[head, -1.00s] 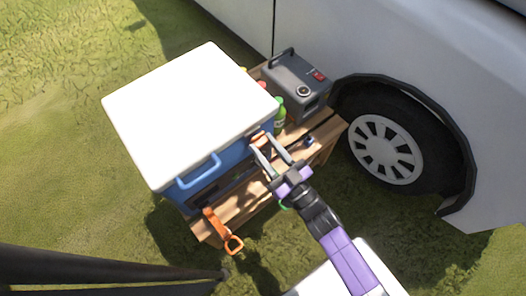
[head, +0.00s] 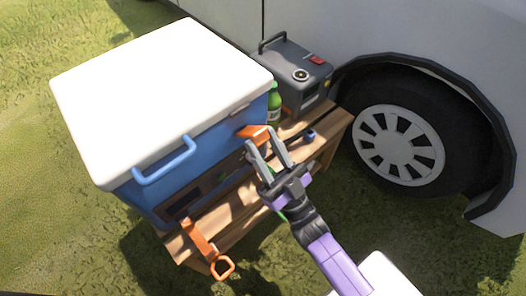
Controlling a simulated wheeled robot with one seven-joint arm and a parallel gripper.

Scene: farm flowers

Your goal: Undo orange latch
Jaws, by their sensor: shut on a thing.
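A blue cooler (head: 215,140) with a white lid (head: 165,95) stands on a wooden bench. An orange latch (head: 257,131) is on the cooler's front, toward its right end, below the lid's edge. My gripper (head: 268,143) is at this latch, with its two grey fingers reaching up to it. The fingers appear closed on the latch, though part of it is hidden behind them. Another orange latch (head: 208,243) hangs down over the bench's front edge at the lower left, with a loop at its end.
A blue handle (head: 164,160) sticks out of the cooler's front. A green bottle (head: 273,103) and a grey box with a handle (head: 292,75) stand right of the cooler. The wooden bench (head: 322,118) is close to a vehicle wheel (head: 398,145). Grass lies in front.

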